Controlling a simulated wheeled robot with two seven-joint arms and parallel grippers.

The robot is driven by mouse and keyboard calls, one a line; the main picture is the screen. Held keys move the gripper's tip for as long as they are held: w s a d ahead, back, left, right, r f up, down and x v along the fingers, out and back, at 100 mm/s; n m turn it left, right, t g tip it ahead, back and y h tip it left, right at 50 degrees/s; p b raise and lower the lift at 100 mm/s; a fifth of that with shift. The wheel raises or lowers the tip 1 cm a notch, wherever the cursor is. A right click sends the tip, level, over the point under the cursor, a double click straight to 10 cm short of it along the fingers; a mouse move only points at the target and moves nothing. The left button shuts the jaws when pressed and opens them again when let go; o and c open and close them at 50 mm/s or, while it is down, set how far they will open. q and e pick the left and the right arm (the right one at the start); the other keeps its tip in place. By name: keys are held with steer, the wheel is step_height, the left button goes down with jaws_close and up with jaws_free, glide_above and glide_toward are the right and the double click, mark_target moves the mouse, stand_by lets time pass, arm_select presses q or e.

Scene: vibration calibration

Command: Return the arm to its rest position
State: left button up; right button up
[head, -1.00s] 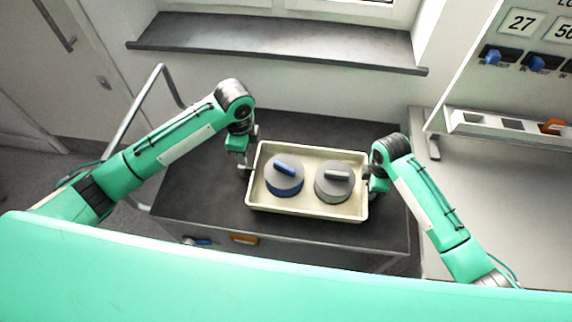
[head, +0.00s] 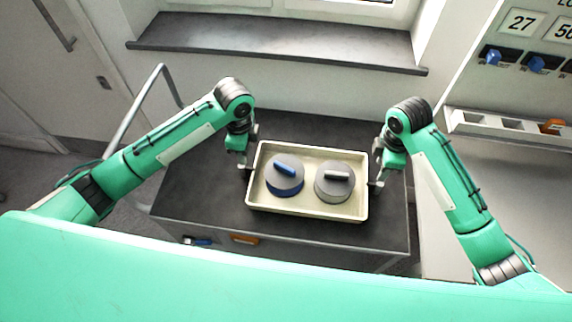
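My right arm comes in from the right, and its gripper (head: 376,184) hangs just off the right side of a cream tray (head: 312,212). A small gap seems to show between the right gripper and the tray rim. My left gripper (head: 246,166) is at the tray's left rim, close to or touching it. The fingers of both grippers are too small and partly hidden to tell open from shut. In the tray lie a blue-based round weight with a blue handle (head: 285,184) and a grey round weight (head: 333,187).
The tray rests on a dark cart top (head: 200,195) with a metal push handle (head: 140,105) at left. A grey bench (head: 500,190) with a calibration panel and a slotted holder (head: 505,125) stands at right. A window sill (head: 280,45) is behind.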

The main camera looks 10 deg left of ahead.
stand_by(0.4)
